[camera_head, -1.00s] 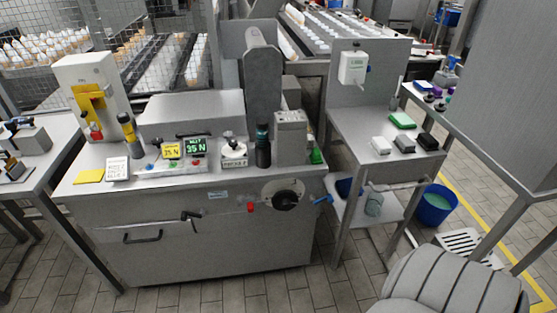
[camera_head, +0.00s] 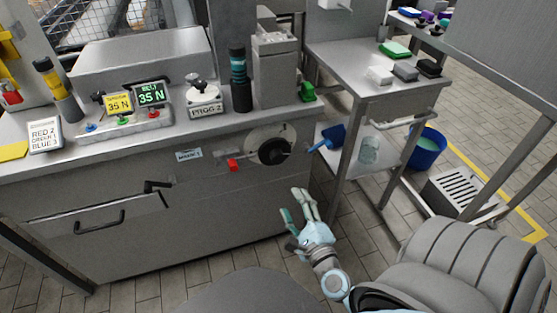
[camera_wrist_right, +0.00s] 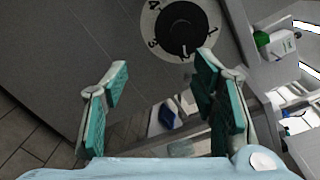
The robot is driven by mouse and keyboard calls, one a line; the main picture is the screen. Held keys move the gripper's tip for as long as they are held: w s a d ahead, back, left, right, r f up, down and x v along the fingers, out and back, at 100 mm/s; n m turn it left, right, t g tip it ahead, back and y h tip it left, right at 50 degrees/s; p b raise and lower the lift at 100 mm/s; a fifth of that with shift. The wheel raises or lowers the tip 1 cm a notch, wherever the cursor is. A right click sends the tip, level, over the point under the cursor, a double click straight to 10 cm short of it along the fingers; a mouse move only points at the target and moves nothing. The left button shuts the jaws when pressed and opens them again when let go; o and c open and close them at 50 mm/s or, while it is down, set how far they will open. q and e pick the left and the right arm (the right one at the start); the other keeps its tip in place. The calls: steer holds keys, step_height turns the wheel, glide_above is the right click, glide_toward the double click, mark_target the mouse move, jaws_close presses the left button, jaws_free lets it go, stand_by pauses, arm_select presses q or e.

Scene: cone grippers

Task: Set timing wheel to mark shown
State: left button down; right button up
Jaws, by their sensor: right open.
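The timing wheel is a black knob (camera_head: 274,152) on a pale round dial (camera_head: 250,135) on the front panel of the grey machine. In the right wrist view the knob (camera_wrist_right: 184,28) sits at the top, with numerals 1, 2, 3 and 4 around the dial (camera_wrist_right: 153,24). A small pale label (camera_head: 189,154) is left of the wheel; its text is too small to read surely. My right gripper (camera_head: 293,204) is open and empty, below the wheel and apart from it. Its fingers (camera_wrist_right: 161,75) frame empty space in the wrist view. My left gripper is out of view.
A blue-handled item (camera_head: 329,138) sticks out at the right. A side table (camera_head: 360,75) and a blue bucket (camera_head: 426,150) stand right. A grey chair (camera_head: 455,265) is at front right.

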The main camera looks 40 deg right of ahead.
mark_target(278, 160)
steer(key=w+d+r+m, duration=0.1)
steer(key=w, duration=0.2)
steer(key=w+d+m, duration=0.1)
steer(key=w+d, duration=0.1)
steer(key=w, duration=0.1)
steer(key=w+d+r+m+h, duration=0.1)
steer(key=w, duration=0.3)
steer(key=shift+d+r+p, duration=0.15)
steer(key=shift+r+p, duration=0.15)
steer(key=shift+r, duration=0.05)
steer(key=x, duration=0.3)
steer(key=shift+w+d, duration=0.1)
steer(key=shift+w, duration=0.2)
steer(key=shift+w+d, duration=0.1)
steer(key=shift+w, duration=0.05)
steer(key=c, duration=1.2)
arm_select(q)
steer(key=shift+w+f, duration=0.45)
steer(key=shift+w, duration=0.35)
arm_select(e)
steer(key=shift+o, duration=0.2)
